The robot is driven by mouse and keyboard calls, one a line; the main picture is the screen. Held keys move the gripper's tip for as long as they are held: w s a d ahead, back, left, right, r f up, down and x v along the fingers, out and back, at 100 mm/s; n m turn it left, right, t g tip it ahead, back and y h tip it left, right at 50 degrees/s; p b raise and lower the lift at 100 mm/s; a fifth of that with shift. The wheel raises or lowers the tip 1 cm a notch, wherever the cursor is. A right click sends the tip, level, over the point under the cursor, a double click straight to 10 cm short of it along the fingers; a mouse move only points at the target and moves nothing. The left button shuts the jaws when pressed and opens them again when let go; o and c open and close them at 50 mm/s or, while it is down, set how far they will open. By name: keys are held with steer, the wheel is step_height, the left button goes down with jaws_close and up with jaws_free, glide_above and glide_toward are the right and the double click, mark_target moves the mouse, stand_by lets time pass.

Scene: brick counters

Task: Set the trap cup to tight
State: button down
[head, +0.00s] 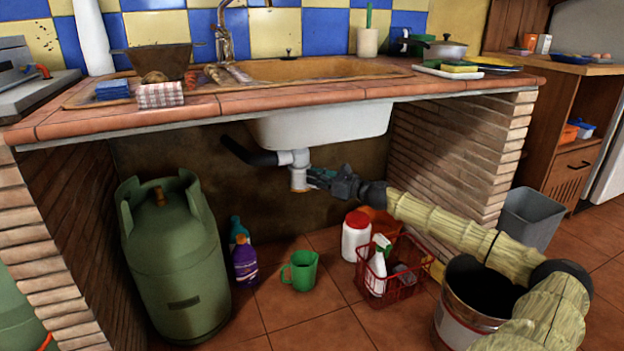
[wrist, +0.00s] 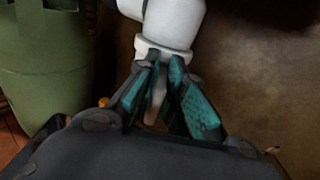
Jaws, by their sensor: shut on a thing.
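The trap cup (head: 298,180) is the pale lower end of the white drain pipe (head: 294,158) under the sink. A thin orange-brown line shows around it in the head view. My gripper (head: 316,178) reaches in from the right at the cup's height. In the wrist view, the teal-padded fingers of my gripper (wrist: 168,84) are closed at the lower part of the trap cup (wrist: 150,52), just below its white collar. The fingers hide part of the cup. How tightly the cup sits on the pipe cannot be told.
A green gas cylinder (head: 175,262) stands at left. Below are a green jug (head: 301,271), a white tub (head: 355,236), a red basket (head: 405,290) and a bucket (head: 468,300). Brick walls (head: 455,150) flank the space. The white basin (head: 325,122) hangs above.

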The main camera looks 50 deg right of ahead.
steer(key=shift+d+r, duration=0.15)
steer(key=shift+d, duration=0.05)
stand_by(0.4)
steer(key=c, duration=1.8)
jaws_free()
steer(key=shift+o, duration=1.4)
steer(key=shift+w+f, duration=0.1)
steer(key=shift+f, duration=0.15)
steer(key=s+d, duration=0.1)
steer(key=s, duration=1.1)
steer(key=shift+d, duration=0.35)
